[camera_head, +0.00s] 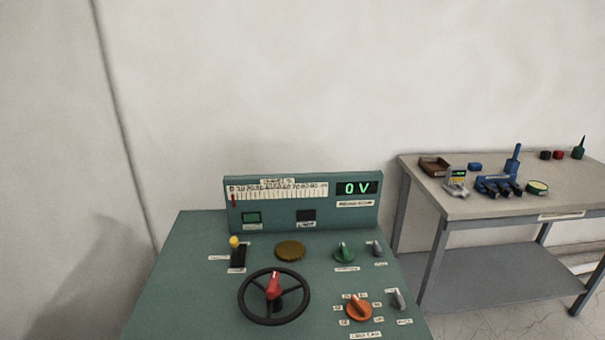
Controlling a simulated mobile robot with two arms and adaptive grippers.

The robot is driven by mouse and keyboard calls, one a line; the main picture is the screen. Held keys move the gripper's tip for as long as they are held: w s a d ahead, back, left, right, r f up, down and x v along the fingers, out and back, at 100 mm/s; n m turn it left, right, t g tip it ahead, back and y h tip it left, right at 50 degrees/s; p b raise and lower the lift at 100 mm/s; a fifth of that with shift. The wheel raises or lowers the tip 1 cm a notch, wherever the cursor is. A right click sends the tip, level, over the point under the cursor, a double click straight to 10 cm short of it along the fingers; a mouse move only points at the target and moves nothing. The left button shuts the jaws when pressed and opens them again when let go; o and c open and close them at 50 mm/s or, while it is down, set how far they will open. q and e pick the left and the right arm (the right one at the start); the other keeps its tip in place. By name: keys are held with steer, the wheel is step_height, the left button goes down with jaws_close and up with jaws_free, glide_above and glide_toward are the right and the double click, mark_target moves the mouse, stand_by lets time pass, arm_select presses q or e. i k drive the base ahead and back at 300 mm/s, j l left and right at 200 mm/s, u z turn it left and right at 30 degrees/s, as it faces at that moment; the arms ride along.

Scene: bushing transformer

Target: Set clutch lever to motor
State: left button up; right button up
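A green control console (190,285) stands in front of me. A lever with a yellow knob (234,242) sits in a black slot on its left side, with small white labels to its left and below it. A black handwheel (243,305) is in front of it, with a red lever (274,287) at its hub. The label text is too small to read, so I cannot tell which lever is the clutch or its setting. Neither of my grippers is in view.
A table (440,203) with small items stands at right. The wall is behind.

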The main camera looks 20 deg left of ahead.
mark_target(233, 241)
steer(key=k+j+z, duration=0.1)
steer(key=k+j, duration=0.3)
steer(key=j, duration=0.15)
steer(key=k+j+z, duration=0.1)
steer(key=k+j, duration=0.35)
steer(key=j, duration=0.1)
